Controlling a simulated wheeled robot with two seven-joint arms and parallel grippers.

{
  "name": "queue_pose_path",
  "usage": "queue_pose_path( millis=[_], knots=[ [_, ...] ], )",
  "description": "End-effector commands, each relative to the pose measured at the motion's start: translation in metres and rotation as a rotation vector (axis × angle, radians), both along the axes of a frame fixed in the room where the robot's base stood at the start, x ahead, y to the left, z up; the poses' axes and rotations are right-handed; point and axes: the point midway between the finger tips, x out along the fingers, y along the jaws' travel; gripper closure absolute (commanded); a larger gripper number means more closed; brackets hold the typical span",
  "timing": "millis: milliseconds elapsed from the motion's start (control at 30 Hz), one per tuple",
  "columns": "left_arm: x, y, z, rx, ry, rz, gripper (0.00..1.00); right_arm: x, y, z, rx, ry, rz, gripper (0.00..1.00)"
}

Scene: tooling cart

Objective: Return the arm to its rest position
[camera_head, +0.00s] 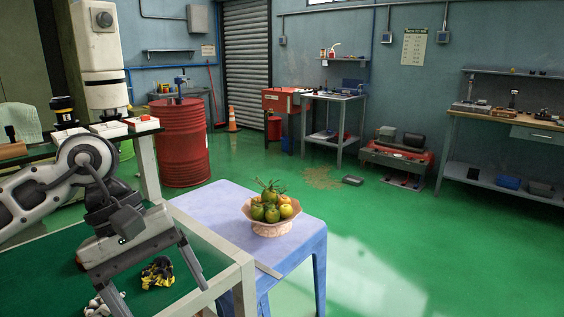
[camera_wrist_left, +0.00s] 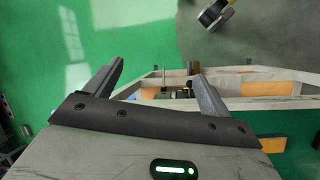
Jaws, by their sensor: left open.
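My left gripper (camera_head: 166,298) is open, with its two dark fingers spread and nothing between them. It hangs above the green-topped cart (camera_head: 35,278) with the pale frame, at the lower left of the head view. In the left wrist view the gripper's fingers (camera_wrist_left: 158,68) also stand apart and empty, with green floor and a pale frame beyond them. A yellow-and-black item (camera_head: 157,272) lies on the green top beside the gripper. A whitish item (camera_head: 98,306) lies close to a finger, partly cut off by the picture edge. My right gripper is not in view.
A lavender table (camera_head: 205,208) with a bowl of fruit (camera_head: 270,228) stands right of the cart. A red drum (camera_head: 183,150) and a bench with small boxes (camera_head: 143,123) are behind my arm. Open green floor (camera_head: 400,235) lies to the right.

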Motion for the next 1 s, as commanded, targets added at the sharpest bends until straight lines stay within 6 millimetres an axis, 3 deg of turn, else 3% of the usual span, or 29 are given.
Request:
queue_pose_path(
  millis=[200,300,400,500,567,667,733,767,867,1000],
  knots=[
    [-0.038,-0.088,-0.014,-0.379,0.329,0.156,0.18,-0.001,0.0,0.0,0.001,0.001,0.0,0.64],
    [-0.056,-0.132,-0.003,-0.612,0.622,0.308,0.18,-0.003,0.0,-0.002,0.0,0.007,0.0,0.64],
    [-0.059,-0.159,0.018,-0.834,1.001,0.509,0.18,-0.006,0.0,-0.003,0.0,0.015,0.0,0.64],
    [-0.043,-0.164,0.032,-1.013,1.427,0.731,0.18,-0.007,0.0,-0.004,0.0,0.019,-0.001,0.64],
    [-0.027,-0.158,0.031,-1.096,1.702,0.87,0.18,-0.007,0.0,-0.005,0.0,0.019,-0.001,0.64],
    [0.002,-0.135,0.007,-1.202,2.186,1.101,0.18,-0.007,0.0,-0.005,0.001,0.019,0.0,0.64],
    [0.018,-0.113,-0.028,-1.249,2.543,1.258,0.18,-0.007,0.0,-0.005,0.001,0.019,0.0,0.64],
    [0.021,-0.103,-0.047,1.172,-2.504,-1.226,0.18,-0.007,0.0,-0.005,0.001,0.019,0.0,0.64],
    [0.018,-0.071,-0.118,0.862,-2.144,-1.009,0.18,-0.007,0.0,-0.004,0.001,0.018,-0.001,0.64],
    [-0.019,-0.041,-0.205,0.583,-1.726,-0.755,0.18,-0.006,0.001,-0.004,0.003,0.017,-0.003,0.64]
  ],
)
